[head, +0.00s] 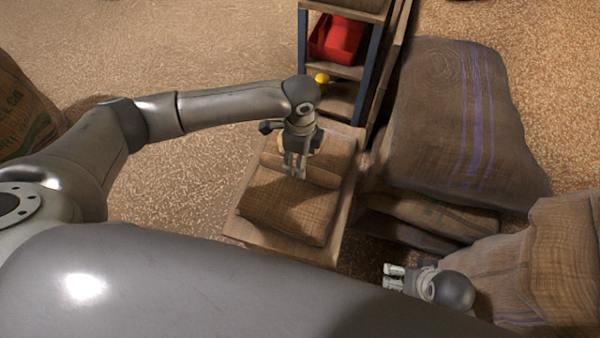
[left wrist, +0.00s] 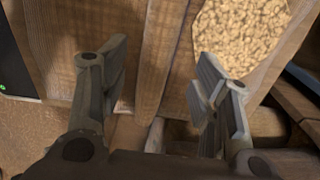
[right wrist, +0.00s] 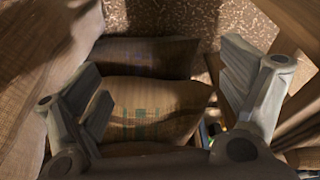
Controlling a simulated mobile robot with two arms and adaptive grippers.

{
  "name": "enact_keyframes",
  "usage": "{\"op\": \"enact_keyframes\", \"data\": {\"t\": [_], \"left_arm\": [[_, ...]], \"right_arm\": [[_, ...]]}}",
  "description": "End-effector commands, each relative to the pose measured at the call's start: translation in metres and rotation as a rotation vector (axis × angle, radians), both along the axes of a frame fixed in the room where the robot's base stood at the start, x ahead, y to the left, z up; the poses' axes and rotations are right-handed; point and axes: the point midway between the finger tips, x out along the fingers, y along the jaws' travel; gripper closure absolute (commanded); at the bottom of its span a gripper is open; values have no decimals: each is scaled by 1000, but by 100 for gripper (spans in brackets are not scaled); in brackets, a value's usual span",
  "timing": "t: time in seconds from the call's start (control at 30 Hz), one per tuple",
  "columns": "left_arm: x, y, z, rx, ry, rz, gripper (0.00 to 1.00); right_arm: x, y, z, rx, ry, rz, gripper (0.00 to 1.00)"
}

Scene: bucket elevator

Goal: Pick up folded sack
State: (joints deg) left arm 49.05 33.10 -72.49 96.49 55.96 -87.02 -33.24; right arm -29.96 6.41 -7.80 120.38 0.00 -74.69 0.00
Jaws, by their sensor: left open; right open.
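The folded sack (head: 282,212) is a brown woven bundle with a rolled fold along its far side. It lies on a small wooden table (head: 243,232) in the middle of the head view. My left gripper (head: 294,169) is open over the rolled fold, fingers pointing down. I cannot tell from this view whether they touch it. The open left fingers (left wrist: 160,100) also show in the left wrist view, with brown woven and wooden surfaces close by. My right gripper (head: 391,276) is open and empty, right of the table and beside the sack stack.
A sack stack with a purple-striped top sack (head: 450,120) stands right of the table. Another sack (head: 560,255) is at the lower right. A shelf with a red bin (head: 338,40) stands close behind the table. Grain-covered floor lies open to the left.

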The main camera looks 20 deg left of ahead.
Motion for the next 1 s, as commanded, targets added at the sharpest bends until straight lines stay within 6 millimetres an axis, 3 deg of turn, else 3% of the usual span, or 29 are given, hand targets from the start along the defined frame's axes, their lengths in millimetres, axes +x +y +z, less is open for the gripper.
{"op": "enact_keyframes", "data": {"t": [0.33,0.7,1.0], "left_arm": [[-4,0,-39,1,2,0,43],[-4,0,-43,1,1,0,43],[-4,0,-44,1,1,0,80]], "right_arm": [[-4,-2,44,1,-25,-3,7],[-6,-2,53,1,-27,-4,7],[-6,-2,53,1,-28,-4,7]]}}
